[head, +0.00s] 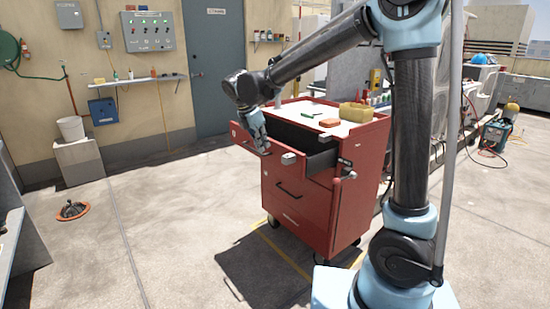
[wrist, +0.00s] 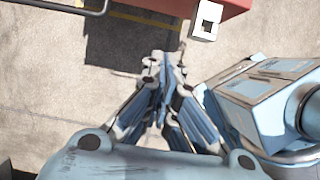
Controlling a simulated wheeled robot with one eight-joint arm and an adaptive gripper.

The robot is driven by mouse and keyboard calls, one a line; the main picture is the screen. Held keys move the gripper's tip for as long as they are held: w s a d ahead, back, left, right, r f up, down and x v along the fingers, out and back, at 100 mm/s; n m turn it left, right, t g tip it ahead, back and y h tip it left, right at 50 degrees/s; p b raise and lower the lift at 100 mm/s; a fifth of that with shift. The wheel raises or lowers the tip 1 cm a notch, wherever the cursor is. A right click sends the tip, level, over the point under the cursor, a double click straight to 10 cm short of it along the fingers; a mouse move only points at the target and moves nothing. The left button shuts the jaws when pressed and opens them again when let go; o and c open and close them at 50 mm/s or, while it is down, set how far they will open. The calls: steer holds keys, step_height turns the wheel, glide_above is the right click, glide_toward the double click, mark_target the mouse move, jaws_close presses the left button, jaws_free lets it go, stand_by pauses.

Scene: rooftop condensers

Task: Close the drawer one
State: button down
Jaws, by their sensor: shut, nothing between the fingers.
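A red tool cart (head: 300,206) stands mid-view in the head view. Its top drawer (head: 319,161) is pulled out, showing a dark interior and a grey side wall. I cannot read a number on it. Its front carries a handle and a pale block (head: 288,158), and a similar pale block (wrist: 207,18) shows beside a red edge in the wrist view. My gripper (head: 264,148) is shut and empty at the drawer front, partly covering its left part. In the wrist view my fingertips (wrist: 165,62) are together, over bare floor. I cannot tell whether they touch the drawer.
A lower drawer with a dark handle (head: 290,191) looks closed. A yellow bin (head: 355,112) and small tools lie on the cart top. A bucket on a block (head: 78,160) stands left; the floor in front of the cart is clear.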

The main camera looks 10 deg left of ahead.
mark_target(278, 160)
steer(key=shift+w+d+f, duration=0.85)
steer(key=shift+w+f, duration=0.1)
steer(key=shift+f, duration=0.55)
steer(key=shift+w+d+f, duration=0.8)
steer(key=shift+w+f, duration=0.2)
steer(key=shift+f, duration=0.55)
steer(key=shift+w+d+f, duration=0.85)
steer(key=shift+w+f, duration=0.1)
steer(key=shift+f, duration=0.55)
